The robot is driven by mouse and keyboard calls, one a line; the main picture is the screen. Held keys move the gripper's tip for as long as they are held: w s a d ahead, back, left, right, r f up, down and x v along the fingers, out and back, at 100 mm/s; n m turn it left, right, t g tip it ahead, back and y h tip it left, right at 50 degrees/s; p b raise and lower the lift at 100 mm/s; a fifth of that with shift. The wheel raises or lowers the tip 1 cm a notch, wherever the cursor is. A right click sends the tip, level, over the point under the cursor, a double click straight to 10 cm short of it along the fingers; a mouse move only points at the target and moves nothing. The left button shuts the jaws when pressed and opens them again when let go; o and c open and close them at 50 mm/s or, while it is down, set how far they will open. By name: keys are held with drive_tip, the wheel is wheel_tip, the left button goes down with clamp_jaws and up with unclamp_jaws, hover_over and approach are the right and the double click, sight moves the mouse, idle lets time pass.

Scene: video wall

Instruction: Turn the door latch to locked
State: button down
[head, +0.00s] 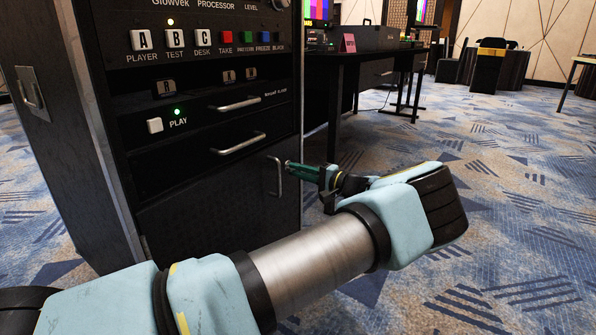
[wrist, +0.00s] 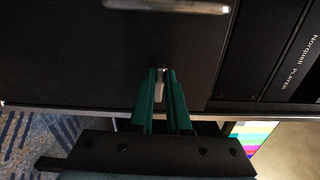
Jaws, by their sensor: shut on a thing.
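The door latch (wrist: 159,86) is a small pale metal lever on a dark cabinet door. It shows between my fingers in the wrist view, lined up with them. My gripper (wrist: 163,72) has two green fingers, closed on the latch from either side. In the head view my gripper (head: 289,165) reaches the right front edge of the black rack's lower door (head: 215,205). The latch itself is hidden there. The latch's pivot and any locked or unlocked marking cannot be made out.
A silver door handle (head: 276,177) stands out close to my gripper; it also shows in the wrist view (wrist: 168,5). Above are drawer handles (head: 238,143) and lit buttons (head: 175,39). A black table (head: 345,62) stands behind. Carpet (head: 500,190) to the right is clear.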

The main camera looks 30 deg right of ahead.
drive_tip(key=shift+f+n, duration=0.1)
drive_tip(key=shift+n, duration=0.2)
idle(0.4)
drive_tip(key=c, duration=0.9)
unclamp_jaws()
drive_tip(key=p+v, duration=0.3)
drive_tip(key=v, duration=0.7)
drive_tip(key=shift+s+d, duration=0.15)
drive_tip(key=shift+s, duration=0.2)
